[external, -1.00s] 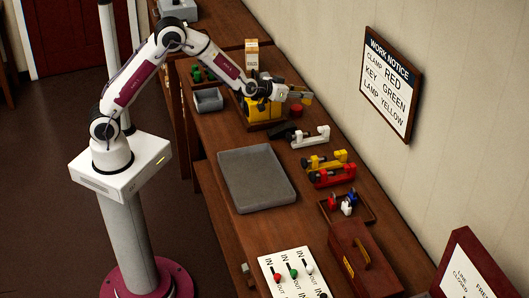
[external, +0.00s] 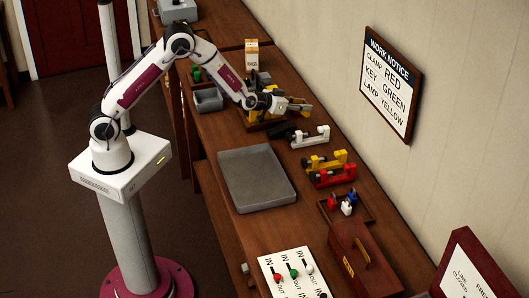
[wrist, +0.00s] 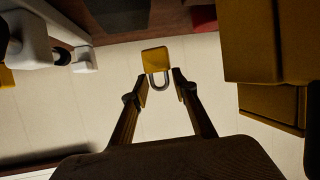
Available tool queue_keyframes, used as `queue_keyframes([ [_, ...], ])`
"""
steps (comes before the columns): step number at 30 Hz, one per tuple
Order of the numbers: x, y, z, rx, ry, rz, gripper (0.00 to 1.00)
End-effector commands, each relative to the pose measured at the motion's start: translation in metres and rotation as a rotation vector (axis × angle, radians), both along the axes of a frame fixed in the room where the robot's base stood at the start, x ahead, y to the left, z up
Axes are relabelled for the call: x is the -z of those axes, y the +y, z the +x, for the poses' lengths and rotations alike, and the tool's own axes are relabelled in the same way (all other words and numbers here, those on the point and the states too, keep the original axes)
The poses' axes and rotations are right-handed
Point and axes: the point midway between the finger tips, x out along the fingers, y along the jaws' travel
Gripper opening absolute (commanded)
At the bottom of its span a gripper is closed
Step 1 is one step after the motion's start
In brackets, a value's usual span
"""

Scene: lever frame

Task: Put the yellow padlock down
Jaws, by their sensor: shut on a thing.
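The yellow padlock (wrist: 156,60) shows in the wrist view with its square body beyond my fingertips and its grey shackle between them. My gripper (wrist: 161,86) is shut on the padlock at the shackle. In the external view my gripper (external: 290,105) is above the far part of the bench, close to the yellow machine (external: 250,115). The padlock is too small and too covered there to tell apart clearly. Pale floor or wall lies behind the padlock in the wrist view, so its height cannot be told.
Large yellow blocks (wrist: 265,45) are close on the right in the wrist view. An empty grey tray (external: 256,180) lies mid-bench. White (external: 312,137), yellow (external: 326,159) and red (external: 333,177) lever pieces stand along the wall side. A small tray (external: 327,214) holds coloured pieces.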

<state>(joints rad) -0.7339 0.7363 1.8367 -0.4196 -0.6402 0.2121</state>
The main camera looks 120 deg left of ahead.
Motion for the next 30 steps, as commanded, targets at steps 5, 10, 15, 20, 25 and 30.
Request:
queue_keyframes([
  [5, 0.011, 0.000, 0.000, -0.001, 0.000, 0.001, 0.04],
  [10, 0.011, 0.001, 0.000, 0.000, -0.001, 0.002, 0.04],
  [15, 0.011, 0.001, 0.000, 0.000, -0.001, 0.002, 0.04],
  [20, 0.021, 0.000, 0.000, 0.000, 0.000, 0.000, 0.04],
  [25, 0.038, 0.000, 0.000, 0.000, 0.000, 0.000, 0.04],
  [30, 0.047, 0.000, 0.000, 0.000, -0.002, 0.001, 0.04],
])
